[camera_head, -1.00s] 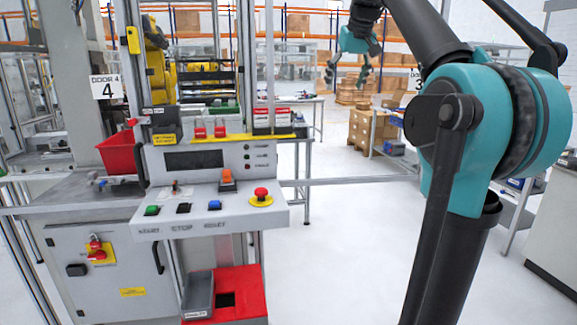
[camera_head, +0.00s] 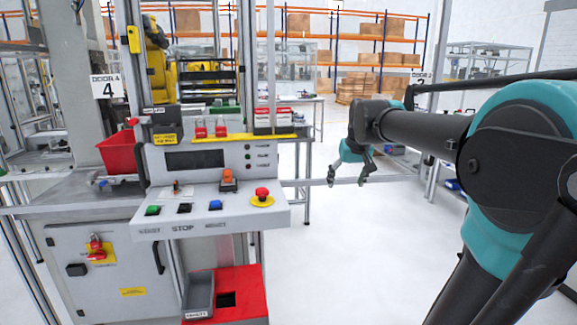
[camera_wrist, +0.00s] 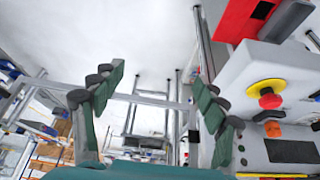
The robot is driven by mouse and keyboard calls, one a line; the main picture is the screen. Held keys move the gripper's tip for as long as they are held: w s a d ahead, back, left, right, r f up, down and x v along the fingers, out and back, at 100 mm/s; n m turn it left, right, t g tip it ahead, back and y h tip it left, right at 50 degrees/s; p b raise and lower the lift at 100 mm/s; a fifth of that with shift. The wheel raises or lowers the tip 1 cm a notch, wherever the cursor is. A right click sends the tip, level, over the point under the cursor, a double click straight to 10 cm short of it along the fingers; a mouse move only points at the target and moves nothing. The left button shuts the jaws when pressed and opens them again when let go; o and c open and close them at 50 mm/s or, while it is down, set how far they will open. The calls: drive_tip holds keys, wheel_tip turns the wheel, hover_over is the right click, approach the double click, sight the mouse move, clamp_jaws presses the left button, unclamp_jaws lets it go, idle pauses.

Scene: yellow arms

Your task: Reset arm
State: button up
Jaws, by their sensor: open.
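My gripper (camera_head: 347,181) is at the end of my teal and black arm, right of the control panel in the head view. It points down and to the left, open and empty. In the wrist view its two green fingers (camera_wrist: 160,100) stand wide apart with nothing between them. The control panel (camera_head: 215,187) carries a red emergency button on a yellow base (camera_head: 262,196), an orange switch (camera_head: 228,177) and green, black and blue buttons. My gripper is apart from the panel. The emergency button also shows at the right of the wrist view (camera_wrist: 268,97).
A metal rail (camera_head: 335,182) runs to the right from the panel, near my gripper. A red box with a grey bin (camera_head: 198,294) stands below the panel. A red bin (camera_head: 119,152) hangs at the left. The white floor (camera_head: 340,265) right of the panel is clear.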

drive_tip(key=s+f, duration=0.8)
drive_tip(key=f, duration=0.6)
drive_tip(key=shift+s+d, duration=0.3)
drive_tip(key=shift+s, duration=0.1)
drive_tip(key=shift+m+g+h, duration=0.3)
drive_tip(key=shift+m+g, duration=0.1)
drive_tip(key=shift+m, duration=0.1)
drive_tip(key=s+f, duration=1.3)
drive_tip(key=s, duration=0.1)
drive_tip(key=shift+d+f, duration=0.2)
drive_tip(key=shift+d, duration=0.15)
drive_tip(key=shift+c, duration=0.3)
